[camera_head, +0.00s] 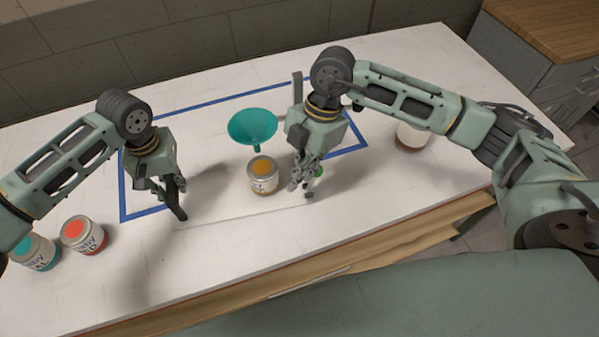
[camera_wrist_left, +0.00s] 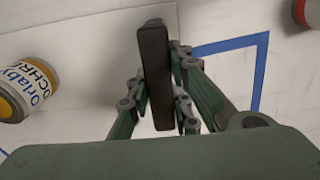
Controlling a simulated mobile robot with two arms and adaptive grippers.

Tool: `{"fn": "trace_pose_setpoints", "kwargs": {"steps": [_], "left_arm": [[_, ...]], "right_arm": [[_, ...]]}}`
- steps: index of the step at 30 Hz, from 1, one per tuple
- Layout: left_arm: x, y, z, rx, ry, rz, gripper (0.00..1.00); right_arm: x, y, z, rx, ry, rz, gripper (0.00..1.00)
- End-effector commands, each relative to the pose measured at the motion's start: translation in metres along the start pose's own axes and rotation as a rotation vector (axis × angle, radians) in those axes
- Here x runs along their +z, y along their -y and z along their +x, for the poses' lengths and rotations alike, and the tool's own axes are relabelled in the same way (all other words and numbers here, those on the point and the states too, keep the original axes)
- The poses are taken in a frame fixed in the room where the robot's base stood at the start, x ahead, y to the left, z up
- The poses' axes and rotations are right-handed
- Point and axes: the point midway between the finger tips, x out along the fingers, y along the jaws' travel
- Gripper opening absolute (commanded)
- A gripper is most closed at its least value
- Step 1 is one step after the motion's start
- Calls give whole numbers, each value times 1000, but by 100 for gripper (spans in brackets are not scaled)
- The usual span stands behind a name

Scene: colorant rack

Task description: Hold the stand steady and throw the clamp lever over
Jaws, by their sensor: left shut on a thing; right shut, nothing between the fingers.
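My left gripper (camera_head: 172,196) is low over the left part of the table, shut on a dark upright bar (camera_head: 178,208). The bar also shows between the fingers in the left wrist view (camera_wrist_left: 155,75); I cannot tell whether it belongs to the stand. A grey post (camera_head: 297,88), perhaps the stand's, rises behind my right arm; its lower part is hidden. A teal funnel (camera_head: 252,125) is left of it, above an ochre can (camera_head: 263,177). My right gripper (camera_head: 306,184) is shut and empty, just right of the can. A small green part (camera_head: 318,171) shows beside its fingers; the clamp lever is not clearly visible.
A red can (camera_head: 84,235) and a teal can (camera_head: 36,251) stand at the left front. Another can (camera_head: 411,136) stands at the right under my right arm. Blue tape (camera_head: 122,190) outlines an area on the white table. The front middle is clear.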

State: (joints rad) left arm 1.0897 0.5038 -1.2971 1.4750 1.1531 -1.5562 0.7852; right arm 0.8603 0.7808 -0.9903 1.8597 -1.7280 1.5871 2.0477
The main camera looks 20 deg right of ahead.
Motion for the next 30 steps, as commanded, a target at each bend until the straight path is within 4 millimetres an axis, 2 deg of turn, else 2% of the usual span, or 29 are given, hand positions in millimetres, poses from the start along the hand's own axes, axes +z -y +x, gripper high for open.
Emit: {"fn": "trace_pose_setpoints", "kwargs": {"steps": [10,15,30], "left_arm": [[0,1,0,-1,0,0,0],[0,2,0,-3,0,1,0],[0,3,0,-7,1,4,0]], "right_arm": [[24,18,-8,108,-182,-30,0],[36,24,-13,124,-198,-40,0],[34,22,-12,124,-196,-40,0]]}}
